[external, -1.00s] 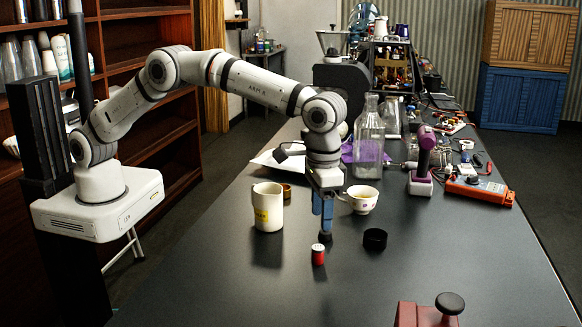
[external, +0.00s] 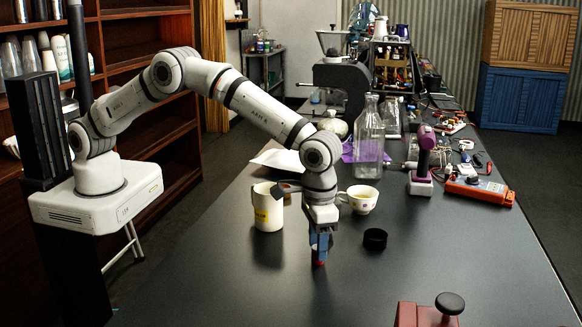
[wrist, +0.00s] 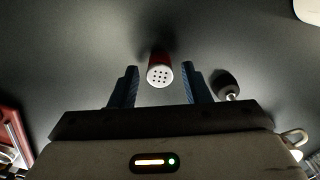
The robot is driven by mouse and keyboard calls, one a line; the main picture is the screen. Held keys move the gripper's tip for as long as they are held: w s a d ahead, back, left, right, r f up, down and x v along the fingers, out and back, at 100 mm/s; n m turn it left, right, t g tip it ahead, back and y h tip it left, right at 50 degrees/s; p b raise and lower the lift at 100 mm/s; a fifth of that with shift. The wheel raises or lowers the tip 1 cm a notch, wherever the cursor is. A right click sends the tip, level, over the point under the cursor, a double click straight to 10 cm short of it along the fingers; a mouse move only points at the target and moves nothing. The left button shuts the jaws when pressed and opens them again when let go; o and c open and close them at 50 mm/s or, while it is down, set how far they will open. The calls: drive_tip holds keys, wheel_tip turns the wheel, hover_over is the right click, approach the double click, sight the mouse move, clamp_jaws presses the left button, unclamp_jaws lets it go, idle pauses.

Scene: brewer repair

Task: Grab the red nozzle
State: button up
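The red nozzle (wrist: 159,70) stands on the dark table, its white, holed top facing the wrist camera. In the external view only a little red of the nozzle (external: 320,263) shows at the bottom of my fingers. My gripper (external: 320,248) points down right at the nozzle. In the wrist view my gripper (wrist: 159,86) has its two blue fingers apart, one on each side of the nozzle, with a gap on both sides. It is open and holds nothing.
A white mug (external: 267,208) stands close left of my gripper, and a small cup (external: 361,199) is behind it. A black round cap (external: 375,239) lies to the right. A red device with a black knob (external: 430,312) is at the front. The table's front left is clear.

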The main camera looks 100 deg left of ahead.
drive_tip(key=c, duration=0.9)
